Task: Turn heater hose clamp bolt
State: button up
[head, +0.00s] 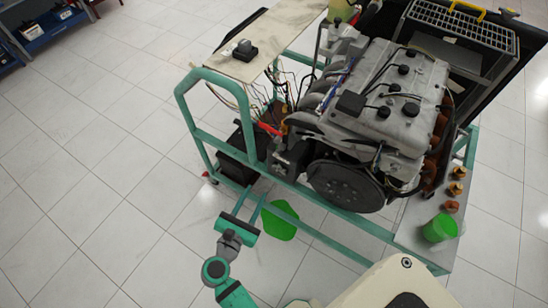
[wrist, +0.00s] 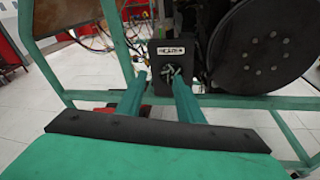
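My gripper (head: 256,196) is in front of the lower left part of the engine stand in the head view. Its two teal fingers are spread apart with nothing between them, and they also show in the wrist view (wrist: 155,84). The engine (head: 385,100) is grey with a large dark flywheel (head: 345,186), which is at the upper right in the wrist view (wrist: 262,45). A black box (wrist: 160,52) with a white label lies beyond the fingertips. A small pale tangled part (wrist: 171,72) shows on it. I cannot make out the heater hose clamp bolt in either view.
The teal stand frame (head: 186,108) surrounds the engine, with a rail crossing behind my fingers. Loose wires (head: 280,85) hang at its left. A green cup (head: 440,229) stands on the right shelf. A green dish (head: 281,222) is low beside my gripper.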

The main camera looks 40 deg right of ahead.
aim_at(277, 154)
notch_tip(277, 154, up, 5)
jog(key=w+d+g+h, duration=0.2)
jog(key=h, duration=0.1)
jog(key=shift+n, duration=0.4)
jog(key=x, duration=1)
jog(key=shift+d+r, duration=0.3)
jog(key=shift+d, duration=0.05)
jog(key=shift+s, duration=0.1)
grip_shut()
